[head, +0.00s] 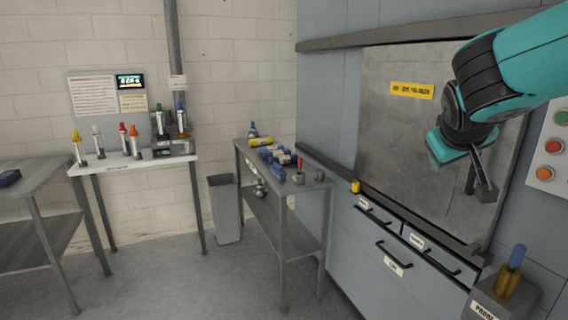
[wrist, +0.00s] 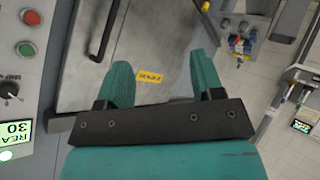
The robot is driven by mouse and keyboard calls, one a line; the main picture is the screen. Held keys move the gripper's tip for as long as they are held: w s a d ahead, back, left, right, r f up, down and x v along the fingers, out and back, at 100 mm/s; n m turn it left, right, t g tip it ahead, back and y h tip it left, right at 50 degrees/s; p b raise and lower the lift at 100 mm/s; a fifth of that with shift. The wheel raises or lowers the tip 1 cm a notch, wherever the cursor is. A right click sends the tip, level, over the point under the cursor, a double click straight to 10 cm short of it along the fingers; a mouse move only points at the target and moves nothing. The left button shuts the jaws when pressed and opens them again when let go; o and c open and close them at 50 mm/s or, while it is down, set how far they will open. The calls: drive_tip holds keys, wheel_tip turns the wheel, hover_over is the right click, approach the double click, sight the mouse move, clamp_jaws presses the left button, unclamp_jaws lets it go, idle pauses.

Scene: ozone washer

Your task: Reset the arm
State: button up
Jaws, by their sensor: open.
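My teal gripper (head: 442,152) is raised at the right of the head view, in front of the grey metal panel (head: 395,140) of the washer. In the wrist view its two teal fingers (wrist: 162,62) stand wide apart with nothing between them. A dark bar handle (head: 484,180) on the panel shows just beside and below the gripper; it also shows in the wrist view (wrist: 106,30), beyond the left finger. I cannot tell the exact gap between gripper and handle. A yellow label (head: 412,90) is on the panel.
Control buttons (head: 553,146) are on the right wall. A probe holder (head: 500,303) stands at the lower right, with drawers (head: 378,215) below the panel. A cluttered bench (head: 312,185), a bin (head: 225,210) and a white table (head: 125,165) stand further left. The floor between is clear.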

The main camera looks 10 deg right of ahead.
drive_tip(key=s+a+f+n+g+y, duration=0.2)
drive_tip(key=s+a+f+y, duration=0.25)
drive_tip(key=a, duration=0.35)
drive_tip(key=s+a+f+n+g+y, duration=0.1)
drive_tip(key=s+a+f+n+y, duration=0.2)
drive_tip(key=s+a, duration=0.4)
drive_tip(key=s+a+f+n+g+y, duration=0.2)
drive_tip(key=s+a+g, duration=0.3)
drive_tip(key=s+a, duration=0.4)
drive_tip(key=s+f+y, duration=0.1)
drive_tip(key=s, duration=0.2)
drive_tip(key=shift+b, duration=0.3)
